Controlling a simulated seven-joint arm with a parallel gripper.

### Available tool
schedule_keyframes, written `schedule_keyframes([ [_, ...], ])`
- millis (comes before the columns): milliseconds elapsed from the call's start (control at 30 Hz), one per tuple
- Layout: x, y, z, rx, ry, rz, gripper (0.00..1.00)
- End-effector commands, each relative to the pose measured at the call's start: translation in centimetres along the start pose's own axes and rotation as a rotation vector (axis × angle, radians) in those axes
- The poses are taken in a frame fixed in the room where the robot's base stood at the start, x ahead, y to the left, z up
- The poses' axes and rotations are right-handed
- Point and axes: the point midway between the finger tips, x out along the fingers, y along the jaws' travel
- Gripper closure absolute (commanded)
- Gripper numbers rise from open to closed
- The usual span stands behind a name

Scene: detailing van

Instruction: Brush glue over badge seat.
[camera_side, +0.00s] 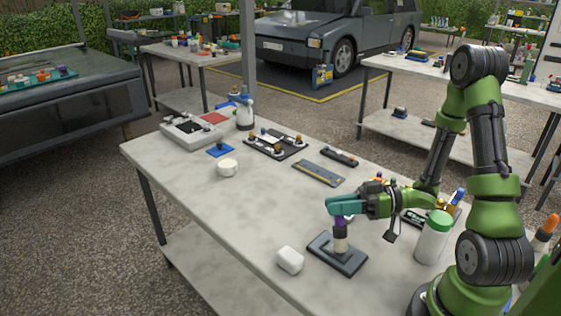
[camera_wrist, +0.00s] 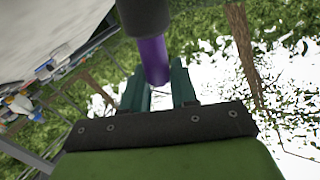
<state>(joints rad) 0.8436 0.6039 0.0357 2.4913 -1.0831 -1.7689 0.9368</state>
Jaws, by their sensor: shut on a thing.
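My gripper (camera_side: 336,206) reaches out over the front of the table with teal fingers shut on a purple-handled tool (camera_side: 340,224), which looks like the brush. The tool stands upright, and a pale part (camera_side: 340,243) below the purple handle meets or nearly meets a dark flat slab (camera_side: 350,264). I cannot tell whether the pale part is the brush's own end or a separate piece on the slab. In the wrist view the purple handle (camera_wrist: 153,62) runs between the fingers (camera_wrist: 162,82) to a dark grey end (camera_wrist: 143,16). I cannot make out the badge seat or glue for certain.
A white block (camera_side: 290,260) lies left of the slab, and a green-capped white bottle (camera_side: 432,240) stands right. A round white pot (camera_side: 227,168), grey flat bar (camera_side: 319,173), dark tray (camera_side: 270,152) and pale box (camera_side: 185,134) sit farther back. The table's middle is clear.

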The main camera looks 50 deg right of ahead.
Motion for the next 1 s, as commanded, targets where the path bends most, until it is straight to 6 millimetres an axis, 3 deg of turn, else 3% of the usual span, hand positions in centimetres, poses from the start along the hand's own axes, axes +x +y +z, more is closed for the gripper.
schedule_keyframes([
  [500,1.5,1.5,-0.4,0.000,0.001,-0.001,1.00],
  [1000,-0.1,-0.1,0.1,0.000,0.000,-0.001,1.00],
])
